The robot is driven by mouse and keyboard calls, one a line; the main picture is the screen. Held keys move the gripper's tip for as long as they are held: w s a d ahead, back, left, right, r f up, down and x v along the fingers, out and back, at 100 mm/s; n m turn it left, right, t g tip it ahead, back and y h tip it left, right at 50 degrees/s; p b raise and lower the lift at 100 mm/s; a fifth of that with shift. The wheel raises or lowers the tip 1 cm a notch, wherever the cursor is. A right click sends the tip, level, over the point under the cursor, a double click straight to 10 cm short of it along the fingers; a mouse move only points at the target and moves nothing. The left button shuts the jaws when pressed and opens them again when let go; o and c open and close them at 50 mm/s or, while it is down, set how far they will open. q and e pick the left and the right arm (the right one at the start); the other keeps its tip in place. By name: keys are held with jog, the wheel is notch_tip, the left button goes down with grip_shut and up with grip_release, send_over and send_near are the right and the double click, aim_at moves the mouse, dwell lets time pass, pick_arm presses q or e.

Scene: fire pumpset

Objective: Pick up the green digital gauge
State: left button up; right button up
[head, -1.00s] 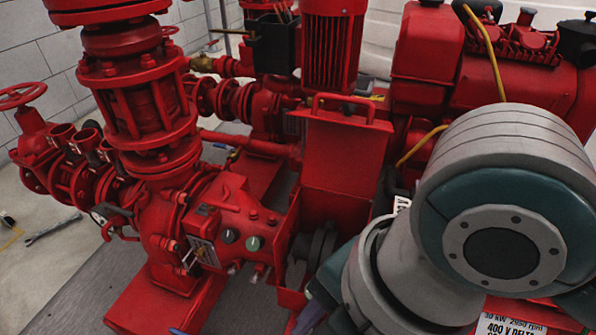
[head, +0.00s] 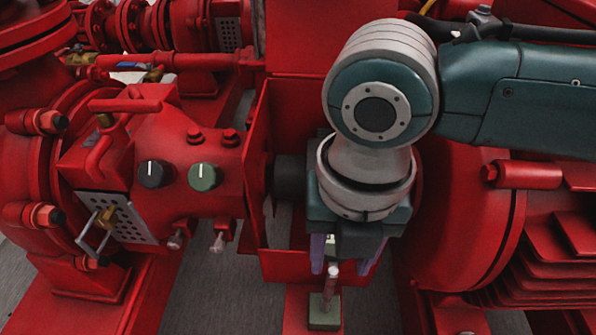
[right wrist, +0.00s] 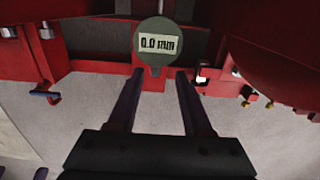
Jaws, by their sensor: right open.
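The green digital gauge (right wrist: 157,33) has a round face with a light display reading "0.0 mm", seen in the right wrist view just beyond the fingertips. In the head view only a small part of its pale display (head: 331,244) shows, the rest hidden by my right gripper. A small green block (head: 324,312) shows below it on the red frame. My right gripper (right wrist: 160,75) is open, its two dark fingers pointing towards the gauge, with the gauge's lower stem between the tips in the picture. It also shows in the head view (head: 345,262), pointing down. My left gripper is not in view.
A red open box guard (head: 257,150) stands beside my right gripper around the shaft. A large red round housing (head: 460,220) is close on the right.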

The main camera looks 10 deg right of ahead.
aim_at(330, 283)
notch_tip(330, 283, down, 3)
jog(key=shift+r+b, duration=0.15)
jog(key=shift+b, duration=0.45)
jog(key=f+b, duration=0.5)
jog(key=shift+w+a, duration=0.15)
jog(key=shift+a, duration=0.15)
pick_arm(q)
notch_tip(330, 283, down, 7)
pick_arm(e)
jog(key=shift+r, duration=0.1)
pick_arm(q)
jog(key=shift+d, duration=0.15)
pick_arm(e)
jog(key=c, duration=0.7)
grip_shut()
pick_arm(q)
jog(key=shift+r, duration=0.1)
